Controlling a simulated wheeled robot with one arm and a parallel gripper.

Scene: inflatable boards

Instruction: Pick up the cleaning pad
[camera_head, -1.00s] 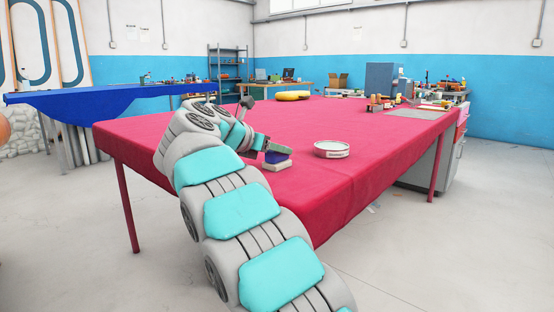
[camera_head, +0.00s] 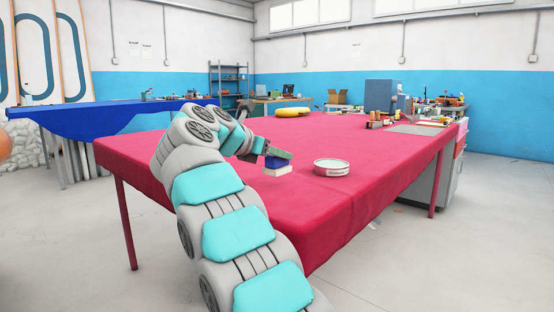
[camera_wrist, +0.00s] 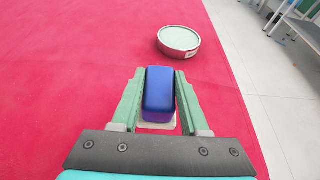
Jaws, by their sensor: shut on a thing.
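The cleaning pad (camera_head: 277,168) has a blue top and a whitish base. My gripper (camera_head: 277,152) is shut on its blue part, near the front left part of the red-covered table (camera_head: 220,220). In the wrist view the pad (camera_wrist: 159,91) sits between the two green fingers of my gripper (camera_wrist: 159,95), one on each side, with the pale base showing below the blue block. The head view suggests the pad is at or slightly above the cloth; the exact gap is hard to tell.
A round tin (camera_head: 331,167) stands just right of the pad, and it also shows in the wrist view (camera_wrist: 178,41). A yellow object (camera_head: 293,112) and several tools and boxes lie toward the back. The cloth around the pad is mostly clear.

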